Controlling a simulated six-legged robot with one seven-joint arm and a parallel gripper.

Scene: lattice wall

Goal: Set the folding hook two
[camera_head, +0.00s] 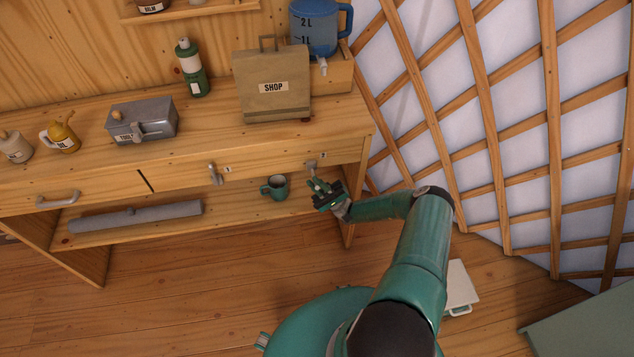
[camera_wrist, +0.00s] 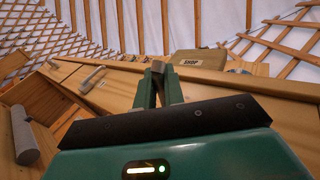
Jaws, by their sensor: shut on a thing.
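Folding hook two (camera_head: 312,164) is a small grey metal hook on the front board of the wooden bench, beside the label "2", near the right end. My gripper (camera_head: 318,184) is at the hook from below and in front, with its green fingers closed on it. In the wrist view the hook's grey end (camera_wrist: 158,66) shows at the tips of my gripper (camera_wrist: 158,82); the rest is hidden by the fingers. Hook one (camera_head: 215,173), grey, is farther left on the same board, by the label "1".
A green mug (camera_head: 279,187) stands on the lower shelf just left of my gripper. A grey roll (camera_head: 135,216) lies farther left. A paper bag (camera_head: 272,88), toolbox (camera_head: 143,120) and blue water jug (camera_head: 318,27) are on top. The lattice wall (camera_head: 500,110) is at right.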

